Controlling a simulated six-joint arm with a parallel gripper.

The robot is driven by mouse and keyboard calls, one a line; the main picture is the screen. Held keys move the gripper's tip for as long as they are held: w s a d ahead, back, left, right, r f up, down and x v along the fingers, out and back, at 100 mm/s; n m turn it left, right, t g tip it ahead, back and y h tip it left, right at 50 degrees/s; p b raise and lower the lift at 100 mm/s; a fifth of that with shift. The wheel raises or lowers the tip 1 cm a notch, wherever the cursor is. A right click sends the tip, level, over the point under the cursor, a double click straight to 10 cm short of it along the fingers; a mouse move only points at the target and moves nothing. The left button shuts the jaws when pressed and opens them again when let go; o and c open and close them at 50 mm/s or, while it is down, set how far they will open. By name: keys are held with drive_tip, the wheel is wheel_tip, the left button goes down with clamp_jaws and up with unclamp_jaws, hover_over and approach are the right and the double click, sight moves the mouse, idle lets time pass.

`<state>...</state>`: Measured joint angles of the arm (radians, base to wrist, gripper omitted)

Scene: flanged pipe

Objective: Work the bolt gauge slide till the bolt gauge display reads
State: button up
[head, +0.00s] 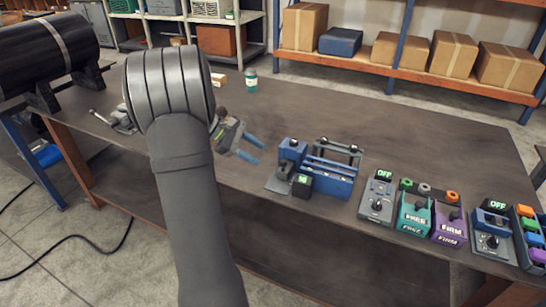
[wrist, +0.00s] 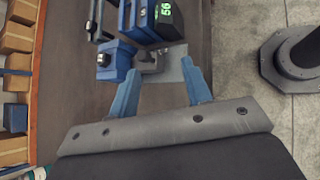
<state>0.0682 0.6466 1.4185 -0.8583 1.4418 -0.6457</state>
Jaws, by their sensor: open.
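The bolt gauge is a blue device on the bench; in the head view its blue block (head: 292,151) stands at the back of a grey base plate (head: 278,184). Its small black display (head: 303,181) glows green. In the wrist view the display (wrist: 166,12) is at the top edge, turned sideways, and seems to read 56. The blue block (wrist: 117,62) and a grey part (wrist: 150,60), perhaps the slide, lie just beyond my fingertips. My gripper (head: 260,152) is open and empty, left of the gauge; its blue fingers (wrist: 162,84) show apart in the wrist view.
A blue rack (head: 330,178) adjoins the gauge's right side. Further right stand a grey switch box (head: 377,198) reading OFF, a teal FREE box (head: 413,212) and a purple FIRM box (head: 449,226). A teal-labelled jar (head: 251,81) stands behind. The bench's back right is clear.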

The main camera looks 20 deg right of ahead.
drive_tip(key=d+r+m+y, duration=0.5)
drive_tip(key=d+m+y, duration=0.15)
drive_tip(key=m, duration=0.35)
wheel_tip(320, 180, up, 6)
drive_tip(key=m+t+y, duration=0.3)
drive_tip(key=m, duration=0.3)
hover_over(283, 160)
wheel_tip(283, 160, down, 18)
drive_tip(key=shift+s+r, duration=0.1)
drive_tip(key=shift+r, duration=0.05)
clamp_jaws()
